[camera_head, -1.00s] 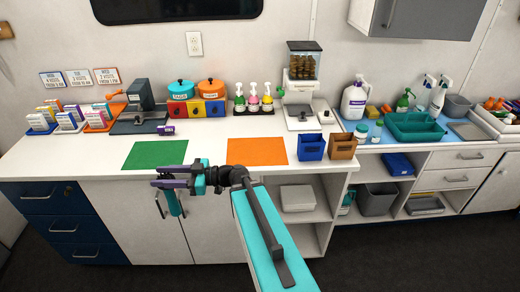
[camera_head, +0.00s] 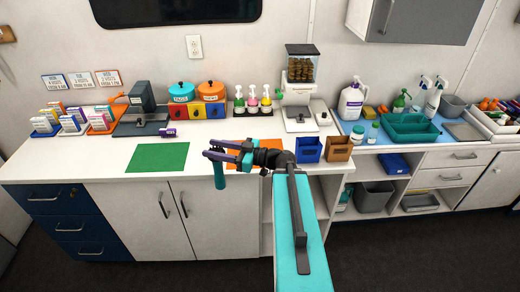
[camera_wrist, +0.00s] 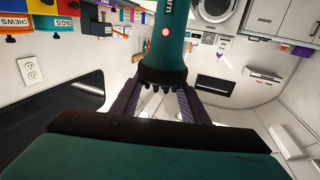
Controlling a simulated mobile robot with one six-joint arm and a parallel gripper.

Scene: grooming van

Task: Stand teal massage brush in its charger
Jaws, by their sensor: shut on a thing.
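My gripper (camera_head: 216,150) is shut on the teal massage brush (camera_head: 220,176), which hangs down from the jaws in front of the counter top. In the wrist view the brush (camera_wrist: 166,48) is held between the dark purple fingers, with dark bristle tips and a small red light on its teal body. I cannot tell for sure which thing is its charger. A blue open holder (camera_head: 309,149) and an orange-brown open holder (camera_head: 339,148) stand side by side on the right of the white counter.
A green mat (camera_head: 158,159) lies left of my gripper; an orange mat (camera_head: 262,143) lies partly hidden behind my arm. A purple item (camera_head: 167,132) lies near the dark machine (camera_head: 141,97). Pump bottles (camera_head: 252,102) and pots (camera_head: 211,91) line the back.

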